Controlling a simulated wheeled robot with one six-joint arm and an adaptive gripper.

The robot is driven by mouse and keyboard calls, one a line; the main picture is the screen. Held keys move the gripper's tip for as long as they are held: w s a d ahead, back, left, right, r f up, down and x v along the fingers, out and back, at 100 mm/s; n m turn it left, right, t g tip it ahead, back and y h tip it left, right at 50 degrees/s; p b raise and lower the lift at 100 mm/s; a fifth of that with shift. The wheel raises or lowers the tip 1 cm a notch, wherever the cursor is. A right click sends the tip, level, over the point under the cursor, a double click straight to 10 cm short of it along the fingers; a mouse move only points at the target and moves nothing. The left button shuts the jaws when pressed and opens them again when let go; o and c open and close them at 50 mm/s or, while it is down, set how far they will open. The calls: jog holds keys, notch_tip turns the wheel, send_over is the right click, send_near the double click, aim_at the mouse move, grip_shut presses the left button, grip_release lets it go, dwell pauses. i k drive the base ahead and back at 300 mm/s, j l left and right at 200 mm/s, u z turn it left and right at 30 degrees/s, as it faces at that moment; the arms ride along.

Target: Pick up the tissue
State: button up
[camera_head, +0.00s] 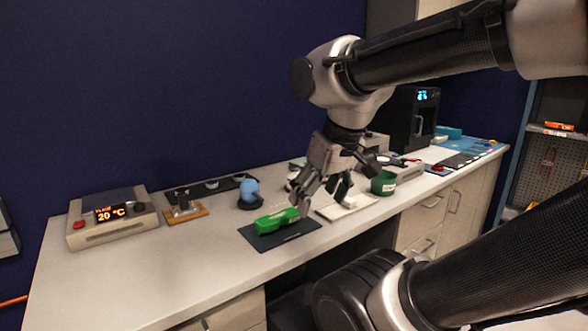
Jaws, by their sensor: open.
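My gripper (320,194) points down over the bench, its fingers apart. It hangs between a bright green object on the left and a flat white item on the right. One fingertip is close to the right end of the green object (274,221), which lies on a dark mat (284,236). The white item (352,205) lies on a pale board and could be the tissue, but it is too small to be sure. The fingers partly hide what lies behind them, including a dark green part. I cannot tell whether the fingers touch anything.
On the white bench (180,265) stand a hot plate (112,217) reading 20 °C, a small wooden-based device (184,206), a blue round object (249,190) and a green cup (383,183). A black machine (412,118) stands at the back right. The bench's front left is clear.

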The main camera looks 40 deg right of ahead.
aim_at(348, 202)
jog(key=l+z, duration=0.2)
jog(key=l, duration=0.25)
jog(key=i+l+z, duration=0.15)
jog(key=l, duration=0.3)
jog(key=i+l+z, duration=0.2)
jog(key=l, duration=0.25)
